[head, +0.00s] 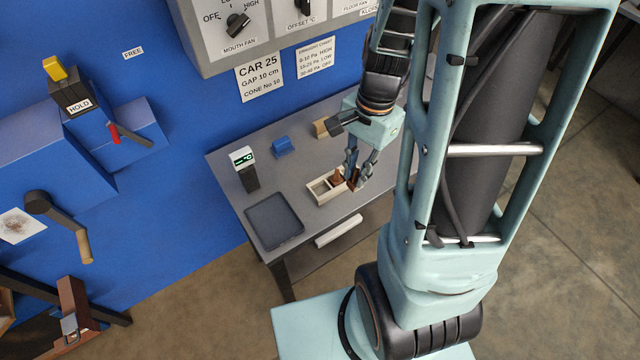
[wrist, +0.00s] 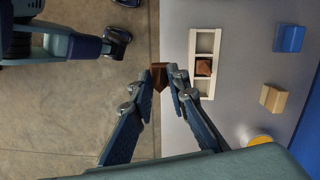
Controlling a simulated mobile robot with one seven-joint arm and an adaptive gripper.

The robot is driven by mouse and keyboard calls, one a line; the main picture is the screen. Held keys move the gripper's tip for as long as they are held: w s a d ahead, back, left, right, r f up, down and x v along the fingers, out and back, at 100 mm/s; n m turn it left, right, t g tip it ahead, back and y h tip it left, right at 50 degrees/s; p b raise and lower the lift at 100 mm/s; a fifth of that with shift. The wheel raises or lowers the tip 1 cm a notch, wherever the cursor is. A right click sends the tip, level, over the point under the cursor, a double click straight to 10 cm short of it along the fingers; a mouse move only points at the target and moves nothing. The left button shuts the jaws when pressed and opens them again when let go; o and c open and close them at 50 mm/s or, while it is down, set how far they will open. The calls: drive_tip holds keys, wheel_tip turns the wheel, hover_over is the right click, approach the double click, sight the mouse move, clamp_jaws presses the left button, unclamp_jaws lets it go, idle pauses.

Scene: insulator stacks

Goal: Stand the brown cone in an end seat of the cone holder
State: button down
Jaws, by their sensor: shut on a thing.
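The cone holder (head: 322,199) is a pale box on the table; it also shows in the wrist view (wrist: 193,66) as a row of seats. One brown cone (wrist: 204,67) sits in its middle seat, and the end seats on either side look empty. My gripper (head: 356,178) is shut on another brown cone (wrist: 159,76), which shows between the fingertips (wrist: 160,80) in the wrist view. The held cone is beside the holder, left of it in the wrist view and apart from it in that picture. Its height over the table is hard to tell.
On the grey table stand a dark tray (head: 273,221), a meter with a green display (head: 244,163), a blue block (head: 283,147) and a tan block (wrist: 273,99). A round yellow thing (wrist: 260,140) is partly hidden.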

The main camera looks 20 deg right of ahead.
drive_tip(key=w+a+f+b, duration=0.1)
drive_tip(key=w+f, duration=0.1)
drive_tip(key=w+a+f+b, duration=0.3)
drive_tip(key=w+a+f, duration=0.1)
drive_tip(key=f, duration=0.1)
drive_tip(key=shift+w+a+b, duration=0.15)
drive_tip(key=shift+b, duration=0.2)
drive_tip(key=f+b, duration=0.3)
drive_tip(key=shift+w+a+f, duration=0.2)
drive_tip(key=shift+w+a, duration=0.05)
drive_tip(key=shift+w, duration=0.05)
drive_tip(key=shift+f, duration=0.2)
drive_tip(key=shift+f, duration=0.2)
drive_tip(key=c, duration=1.8)
unclamp_jaws()
drive_tip(key=shift+c, duration=0.2)
